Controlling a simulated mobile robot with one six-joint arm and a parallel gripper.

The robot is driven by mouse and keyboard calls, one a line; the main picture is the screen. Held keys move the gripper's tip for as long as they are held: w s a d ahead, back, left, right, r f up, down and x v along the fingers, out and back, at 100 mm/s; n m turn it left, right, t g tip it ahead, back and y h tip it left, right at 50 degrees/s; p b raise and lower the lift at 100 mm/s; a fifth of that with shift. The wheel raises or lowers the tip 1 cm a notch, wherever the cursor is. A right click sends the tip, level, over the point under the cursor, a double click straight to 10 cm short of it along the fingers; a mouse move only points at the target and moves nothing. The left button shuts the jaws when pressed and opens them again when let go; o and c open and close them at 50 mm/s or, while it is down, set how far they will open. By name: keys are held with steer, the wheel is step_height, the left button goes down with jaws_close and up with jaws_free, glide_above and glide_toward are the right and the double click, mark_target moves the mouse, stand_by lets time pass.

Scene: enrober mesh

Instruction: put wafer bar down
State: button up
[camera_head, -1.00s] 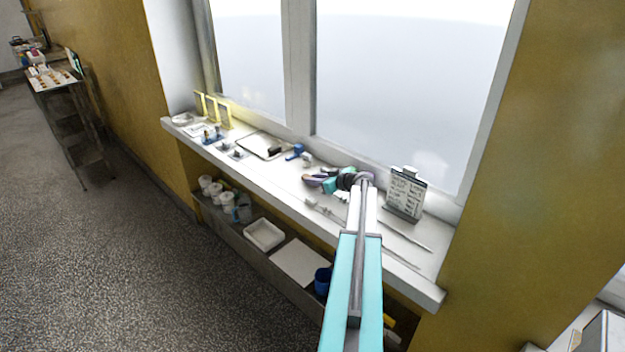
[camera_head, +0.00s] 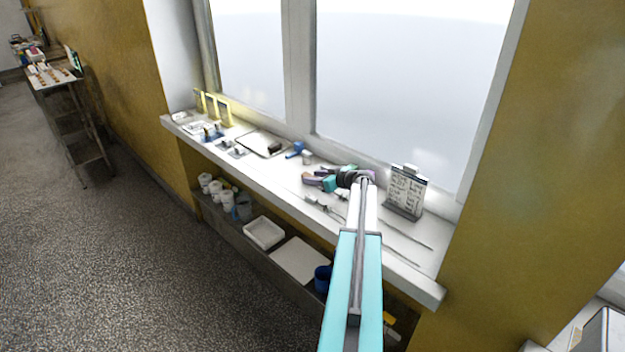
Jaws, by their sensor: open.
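A small dark brown bar, seemingly the wafer bar (camera_head: 275,147), lies on a shallow pale tray (camera_head: 254,141) with a dark rim on the window sill. It is near the tray's right end. My gripper (camera_head: 308,179) is low over the sill, to the right of the tray and apart from the bar. Its jaws are open, and I see nothing held between them. The gripper is small in view, and my arm hides part of the sill behind it.
A blue item (camera_head: 295,150) and a small white block (camera_head: 307,158) stand between tray and gripper. A written sign (camera_head: 405,190) stands at right. Thin rods lie along the sill (camera_head: 430,285). A lower shelf holds a white tray (camera_head: 263,233) and a blue cup (camera_head: 322,279).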

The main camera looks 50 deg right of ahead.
steer(key=shift+r, duration=0.1)
steer(key=b+v, duration=0.3)
steer(key=v, duration=0.9)
stand_by(0.4)
